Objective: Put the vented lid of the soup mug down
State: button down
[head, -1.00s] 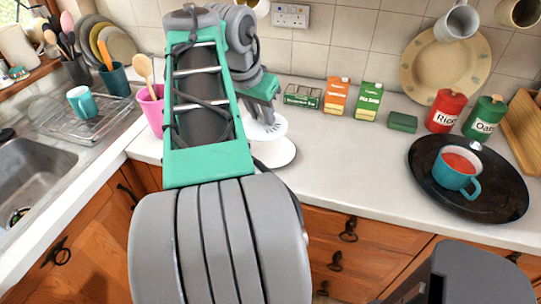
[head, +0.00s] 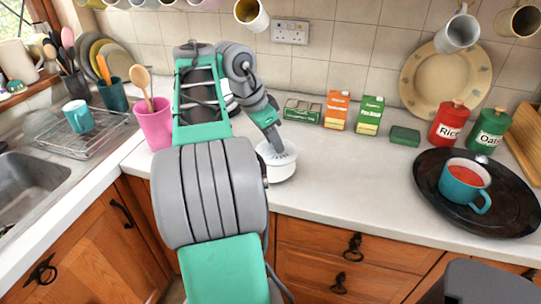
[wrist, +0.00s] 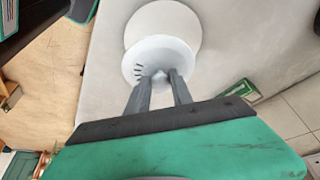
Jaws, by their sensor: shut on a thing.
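The vented lid (wrist: 152,58) is a white disc with dark slots and a small knob. My gripper (wrist: 160,82) is shut on its knob. In the head view my gripper (head: 277,147) points down at the lid (head: 264,153), over a thicker white round object (head: 282,174) on the counter. That white object (wrist: 175,20) also shows behind the lid in the wrist view. Whether the lid touches it I cannot tell. The teal soup mug (head: 456,188), uncovered with red soup inside, stands on a round black tray (head: 515,212) at the right.
A pink pot (head: 156,128) with a wooden spoon stands left of my arm. Small cartons (head: 368,115), a green block (head: 404,135) and red (head: 449,125) and green (head: 486,132) canisters line the back. The counter (head: 350,175) between lid and tray is clear.

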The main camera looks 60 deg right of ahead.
aim_at(270, 149)
jog(key=f+b, duration=0.1)
jog(key=f, duration=0.1)
jog(key=w+f, duration=0.1)
jog(key=f, duration=0.1)
jog(key=shift+d+b, duration=0.2)
jog(key=shift+b, duration=0.15)
jog(key=shift+f, duration=0.1)
jog(key=shift+f+b, duration=0.35)
jog(key=shift+f, duration=0.05)
jog(key=c, duration=1.1)
grip_release()
jog(key=shift+r, duration=0.1)
